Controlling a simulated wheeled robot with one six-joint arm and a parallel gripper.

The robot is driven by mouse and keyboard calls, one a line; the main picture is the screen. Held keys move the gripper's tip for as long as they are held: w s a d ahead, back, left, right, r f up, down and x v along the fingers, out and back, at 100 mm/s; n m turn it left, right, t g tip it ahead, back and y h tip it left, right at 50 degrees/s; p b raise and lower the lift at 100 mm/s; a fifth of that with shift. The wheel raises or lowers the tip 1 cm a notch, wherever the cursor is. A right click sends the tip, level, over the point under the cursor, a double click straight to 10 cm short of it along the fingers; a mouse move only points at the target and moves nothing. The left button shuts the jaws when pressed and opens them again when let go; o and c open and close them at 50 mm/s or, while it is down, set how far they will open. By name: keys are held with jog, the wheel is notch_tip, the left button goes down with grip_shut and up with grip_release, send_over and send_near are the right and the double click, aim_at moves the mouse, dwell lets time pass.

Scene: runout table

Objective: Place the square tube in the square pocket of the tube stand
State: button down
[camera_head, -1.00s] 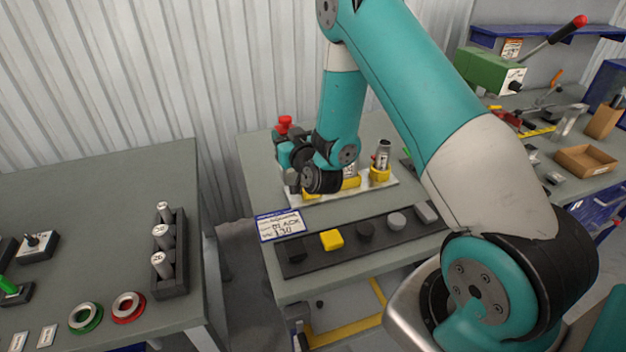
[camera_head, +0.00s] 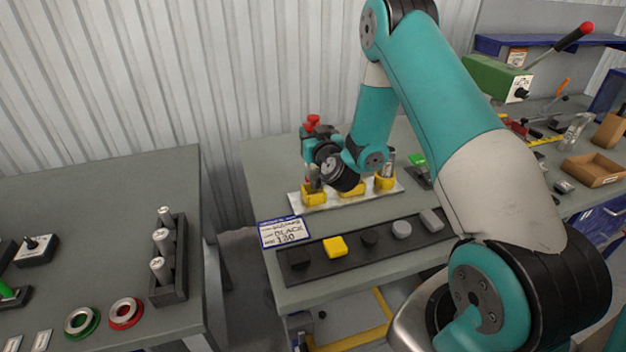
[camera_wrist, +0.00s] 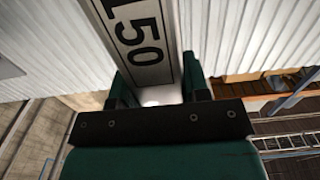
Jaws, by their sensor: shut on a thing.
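The tube stand (camera_head: 327,205) is a pale plate with a row of yellow sockets on the far table. My gripper (camera_head: 312,166) is over its left end, mostly hidden by my wrist. It is shut on the square tube (camera_wrist: 143,42), a pale flat-sided tube marked "L50" in the wrist view. In the head view the tube is hard to make out, just above or in the left yellow socket (camera_head: 313,196); I cannot tell whether it is seated. The middle socket (camera_head: 351,189) is partly hidden. A grey tube stands in the right socket (camera_head: 384,182). The square pocket's shape cannot be told.
A dark strip (camera_head: 325,274) with a yellow block (camera_head: 334,246) and several dark and grey pieces lies in front of the stand. A rack of grey tubes (camera_head: 180,285) stands on the left table.

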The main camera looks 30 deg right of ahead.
notch_tip(320, 180, down, 8)
jog(key=b, duration=0.2)
jog(key=shift+f, duration=0.25)
